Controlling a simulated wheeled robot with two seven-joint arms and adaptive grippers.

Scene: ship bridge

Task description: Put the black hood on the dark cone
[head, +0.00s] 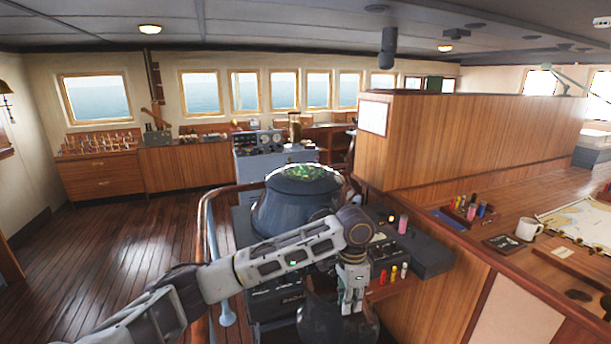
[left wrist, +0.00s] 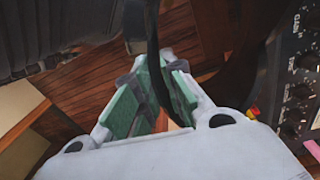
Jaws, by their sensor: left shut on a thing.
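The dark cone (head: 285,212) is a dark blue-grey housing with a round green-lit screen on top, standing in the middle of the head view. My left gripper (head: 351,303) points down, to the right of the cone and lower in the picture. It is shut on the black hood (head: 325,324), a dark rounded piece cut off by the bottom edge of the head view. In the left wrist view, a thin black part of the hood (left wrist: 153,55) passes between the green-padded fingers (left wrist: 155,95). The hood is apart from the cone's top. My right gripper is out of view.
A wooden rail (head: 204,215) curves round the cone's left side. A dark control panel (head: 425,252) and small red, yellow and white bottles (head: 394,273) are right of my gripper. A mug (head: 527,229) and a chart (head: 585,220) lie on the right table.

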